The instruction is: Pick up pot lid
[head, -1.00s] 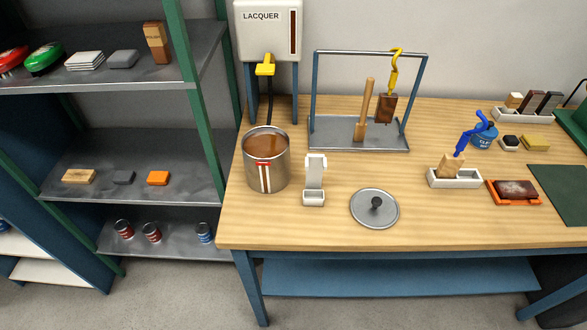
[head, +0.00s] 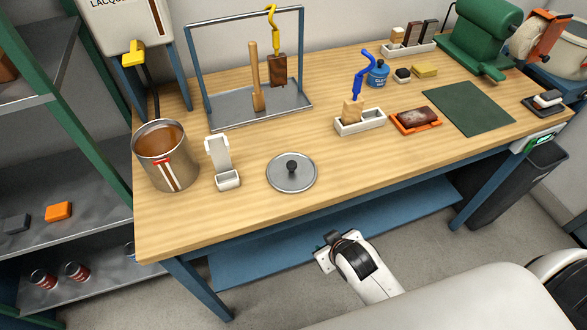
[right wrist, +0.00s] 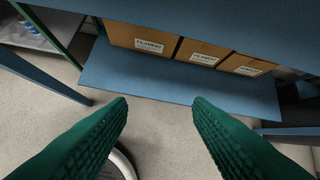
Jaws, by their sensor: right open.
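The pot lid (head: 272,176), a round grey metal disc with a black knob, lies flat on the wooden table near its front edge in the head view. The pot (head: 180,178), metal with brown liquid inside and a red and white label, stands open to its left. My right gripper (right wrist: 160,100) is open and empty in the right wrist view, its two green fingers wide apart. It is in front of the table and below its top, facing the blue lower shelf, away from the lid. In the head view my right arm comes in from below. My left gripper is out of view.
A white holder (head: 228,180) stands between pot and lid. A blue-framed rack (head: 235,112) is behind. The blue lower shelf (right wrist: 180,85) holds cardboard boxes (right wrist: 203,52). A trash bin (head: 515,185) stands at right.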

